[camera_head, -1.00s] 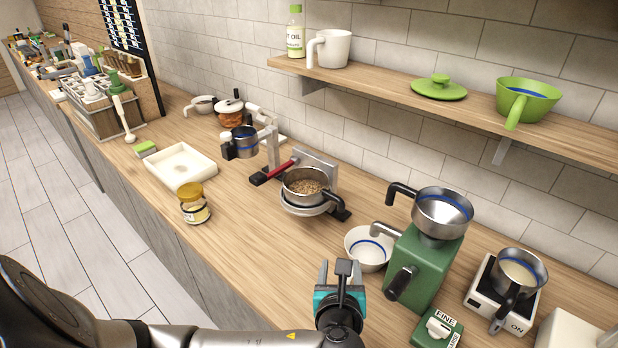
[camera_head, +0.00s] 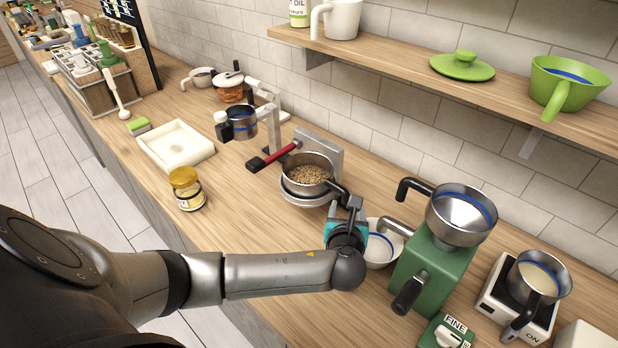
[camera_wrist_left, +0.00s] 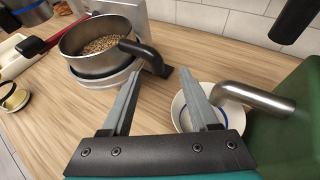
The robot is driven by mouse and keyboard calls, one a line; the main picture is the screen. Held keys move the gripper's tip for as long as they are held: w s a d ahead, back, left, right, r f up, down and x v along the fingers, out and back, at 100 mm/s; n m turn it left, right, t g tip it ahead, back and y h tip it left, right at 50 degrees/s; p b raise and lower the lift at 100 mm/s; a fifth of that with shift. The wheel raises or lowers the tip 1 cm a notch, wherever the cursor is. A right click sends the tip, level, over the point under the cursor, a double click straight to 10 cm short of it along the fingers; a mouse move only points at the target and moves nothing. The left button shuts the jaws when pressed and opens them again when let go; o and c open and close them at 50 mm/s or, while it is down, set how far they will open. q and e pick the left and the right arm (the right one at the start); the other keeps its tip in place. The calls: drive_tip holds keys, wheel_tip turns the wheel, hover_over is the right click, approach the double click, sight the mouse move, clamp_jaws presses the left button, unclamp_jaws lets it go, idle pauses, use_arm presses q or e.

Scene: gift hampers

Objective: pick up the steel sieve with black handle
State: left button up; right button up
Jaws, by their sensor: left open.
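A round steel vessel with a black handle (camera_head: 309,174), which I take for the sieve, holds brown grains and sits on a white dish on a stand. It also shows in the left wrist view (camera_wrist_left: 97,54), with its black handle pointing right toward my fingers. My left gripper (camera_head: 350,204) is open and empty, just in front of and to the right of the vessel. In the left wrist view, its fingers (camera_wrist_left: 161,76) point toward the handle and are apart from it. I cannot see whether the vessel's bottom is mesh.
A white bowl (camera_head: 378,253) stands close to the right of my gripper, under the spout of a green grinder (camera_head: 433,268). A steel pan (camera_head: 537,280) sits on a white scale at the right. A jar (camera_head: 187,190) and white tray (camera_head: 176,144) stand left. Counter between is clear.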

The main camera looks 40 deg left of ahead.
sight(346, 200)
use_arm(q)
drive_tip(key=shift+x, duration=2.8)
drive_tip(key=shift+a, duration=0.15)
drive_tip(key=shift+s, duration=0.1)
clamp_jaws()
drive_tip(key=shift+r, duration=0.1)
